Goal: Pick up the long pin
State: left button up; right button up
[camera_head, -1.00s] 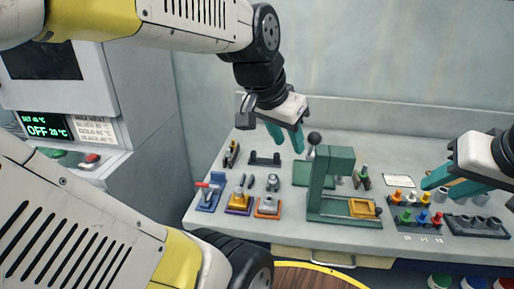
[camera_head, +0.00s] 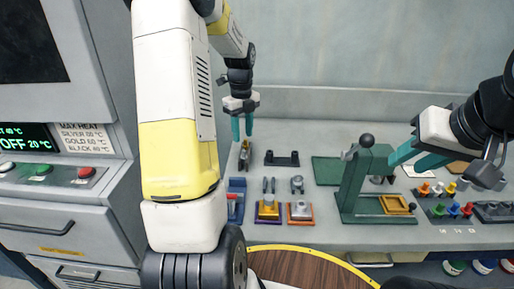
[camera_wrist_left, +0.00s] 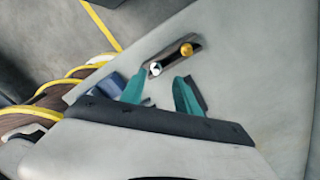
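My left gripper (camera_head: 242,131) is open and points down above a small dark holder (camera_head: 246,160) at the table's left side. In the left wrist view its two teal fingers (camera_wrist_left: 160,92) are apart with nothing between them. The holder (camera_wrist_left: 172,58) lies just beyond the fingertips there, with a silver-topped pin (camera_wrist_left: 155,69) and a gold-topped pin (camera_wrist_left: 187,50) standing in it. I cannot tell their lengths from this angle. My right gripper (camera_head: 402,165) is open beside the green press, apparently empty.
The green press (camera_head: 352,185) stands mid-table. Left of it are a black stand (camera_head: 281,159), a blue fixture (camera_head: 236,200), an orange-based fixture (camera_head: 300,212) and a purple-based one. Coloured pegs (camera_head: 438,190) stand at the right. A cabinet (camera_head: 60,165) borders the left.

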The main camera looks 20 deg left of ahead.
aim_at(243, 151)
pick_arm(q)
jog(key=f, duration=0.4)
jog(key=s+f, duration=0.1)
jog(key=f, duration=0.1)
jog(key=shift+d+f, duration=0.15)
jog(key=shift+d, duration=0.05)
jog(key=shift+c, duration=0.2)
grip_shut()
